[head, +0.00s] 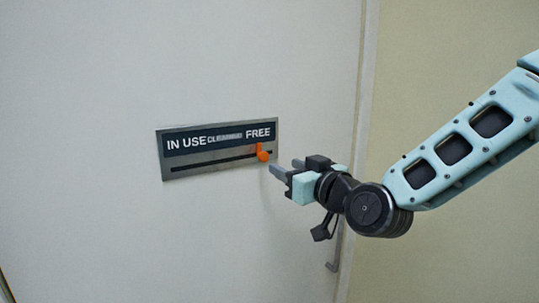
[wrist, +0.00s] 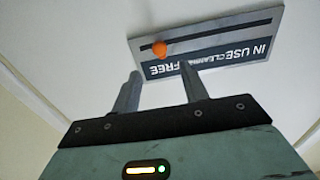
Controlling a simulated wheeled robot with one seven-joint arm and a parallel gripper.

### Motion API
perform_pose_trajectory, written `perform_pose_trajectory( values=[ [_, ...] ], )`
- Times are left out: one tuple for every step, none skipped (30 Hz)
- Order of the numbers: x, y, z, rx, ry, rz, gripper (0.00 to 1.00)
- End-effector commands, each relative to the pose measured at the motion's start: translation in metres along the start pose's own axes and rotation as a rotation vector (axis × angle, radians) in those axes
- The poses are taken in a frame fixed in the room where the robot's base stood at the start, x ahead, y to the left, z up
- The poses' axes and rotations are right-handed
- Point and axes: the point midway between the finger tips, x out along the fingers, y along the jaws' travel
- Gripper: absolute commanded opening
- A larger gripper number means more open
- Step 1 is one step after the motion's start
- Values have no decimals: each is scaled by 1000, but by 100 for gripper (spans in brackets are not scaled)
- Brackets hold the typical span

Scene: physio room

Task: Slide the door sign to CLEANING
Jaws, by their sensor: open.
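The door sign (head: 217,146) is a grey metal plate on the white door, with a dark strip reading IN USE, CLEANING and FREE from left to right. Below the words runs a dark slot. An orange slider knob (head: 263,155) sits at the slot's right end, under FREE. My gripper (head: 284,168) is open and empty, just right of the knob and apart from it. In the wrist view the sign (wrist: 215,42) appears upside down. There the orange knob (wrist: 159,49) lies beyond the fingertips (wrist: 162,72), roughly between them in the picture.
The flat white door (head: 90,80) fills the left and middle of the head view. A door handle (head: 335,250) is below my gripper, near the door's right edge. A beige wall (head: 450,60) is on the right. The door surface around the sign is clear.

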Motion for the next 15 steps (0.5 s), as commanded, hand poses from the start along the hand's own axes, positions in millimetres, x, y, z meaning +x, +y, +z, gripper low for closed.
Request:
perform_pose_trajectory(
  values=[
    [9, 0, -3, 5, 0, -1, 44],
    [14, 0, -3, 6, -1, -1, 44],
    [21, -1, -3, 5, -1, -2, 44],
    [25, -1, -2, 5, -2, -1, 44],
    [30, -1, -3, 5, -1, -1, 44],
    [37, -1, -4, 5, -1, -2, 44],
    [42, 0, -4, 5, -1, -1, 44],
    [46, 0, -3, 4, -2, -1, 44],
    [52, 0, -2, 4, -2, -1, 44],
    [56, -1, -2, 4, -2, -1, 44],
    [60, 0, -3, 3, -1, -1, 44],
    [64, 0, -3, 3, -1, 0, 44],
    [68, 0, -3, 3, -1, -1, 44],
    [70, 0, -3, 3, 0, -1, 44],
    [73, 0, -2, 3, 0, 0, 44]
  ],
)
